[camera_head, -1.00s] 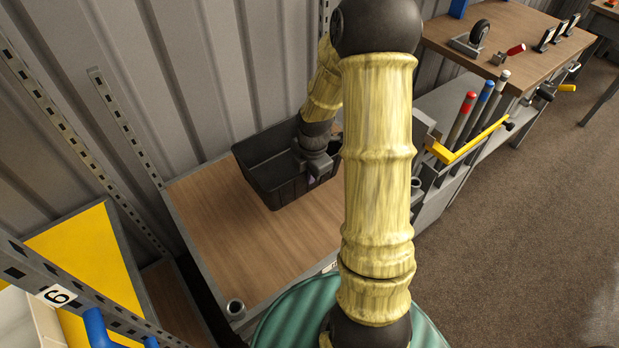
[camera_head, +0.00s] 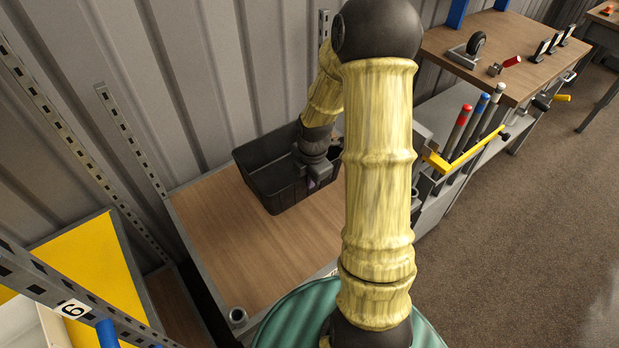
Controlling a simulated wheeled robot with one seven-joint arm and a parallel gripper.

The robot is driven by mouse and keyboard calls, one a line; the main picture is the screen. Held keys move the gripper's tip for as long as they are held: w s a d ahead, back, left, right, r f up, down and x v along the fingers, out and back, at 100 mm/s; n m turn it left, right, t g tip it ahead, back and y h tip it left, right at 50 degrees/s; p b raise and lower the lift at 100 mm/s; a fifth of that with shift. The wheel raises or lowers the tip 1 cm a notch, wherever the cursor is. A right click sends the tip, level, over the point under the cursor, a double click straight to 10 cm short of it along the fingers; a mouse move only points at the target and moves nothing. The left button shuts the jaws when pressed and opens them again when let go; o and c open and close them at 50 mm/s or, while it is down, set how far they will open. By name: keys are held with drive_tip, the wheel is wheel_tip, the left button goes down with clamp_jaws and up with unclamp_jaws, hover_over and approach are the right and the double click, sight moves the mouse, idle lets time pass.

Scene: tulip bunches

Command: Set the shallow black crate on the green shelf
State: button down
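The black crate (camera_head: 272,187) is at the back of the wood-topped bench (camera_head: 235,240), near the corrugated wall. It is open-topped and looks empty where I can see inside. Whether it touches the bench top or hangs just above it, I cannot tell. My gripper (camera_head: 314,180) is at the crate's right-hand, near side and appears shut on its wall. The fingertips are mostly hidden. My arm covers the area right of the crate. No green shelf is clearly visible.
A yellow shelf (camera_head: 92,268) in a perforated metal rack stands at the left. A workbench (camera_head: 530,60) with a caster and clamps is at the right. Tools with red, blue and white ends (camera_head: 462,115) stand beside my arm. The bench's front left is clear.

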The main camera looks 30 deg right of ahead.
drive_tip(key=shift+r+p, duration=0.65)
drive_tip(key=shift+r, duration=0.25)
drive_tip(key=shift+f, duration=0.1)
drive_tip(key=s+d, duration=0.1)
drive_tip(key=s, duration=0.7)
drive_tip(key=shift+s+d+p, duration=0.4)
drive_tip(key=shift+p, duration=0.05)
